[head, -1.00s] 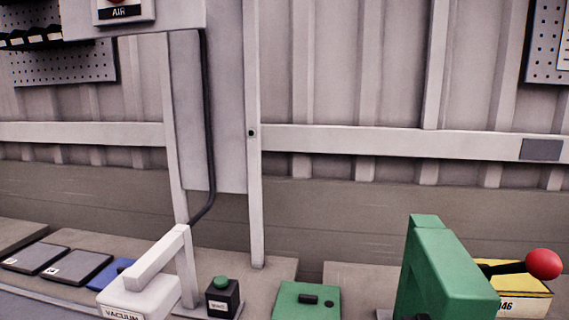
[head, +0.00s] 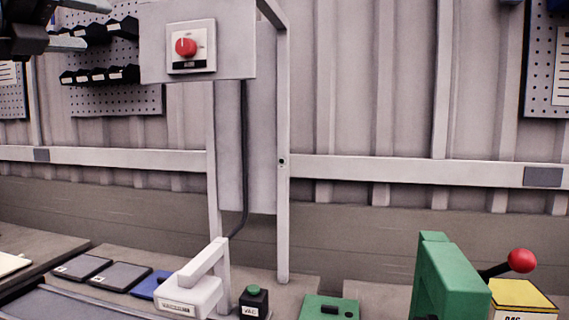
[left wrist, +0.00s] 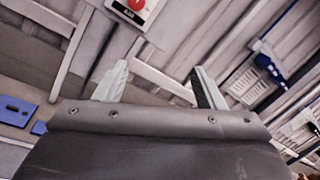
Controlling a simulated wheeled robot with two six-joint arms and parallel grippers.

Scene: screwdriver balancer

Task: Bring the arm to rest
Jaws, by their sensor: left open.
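My left gripper (head: 75,32) is at the top left corner of the head view, raised well above the bench and apart from everything there. In the left wrist view its two pale fingers (left wrist: 158,88) stand wide apart with nothing between them. My right gripper is in neither view. A grey panel with a red knob on a white plate (head: 190,47) stands to the right of the left gripper in the head view. The knob plate also shows at the top of the left wrist view (left wrist: 137,8).
Along the bench are a white vacuum unit (head: 192,292), a small black box with a green button (head: 254,302), a green box (head: 330,307), a green press (head: 450,280) with a red ball lever (head: 521,261), and a yellow box (head: 523,296). Dark bins (head: 100,75) hang on a pegboard.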

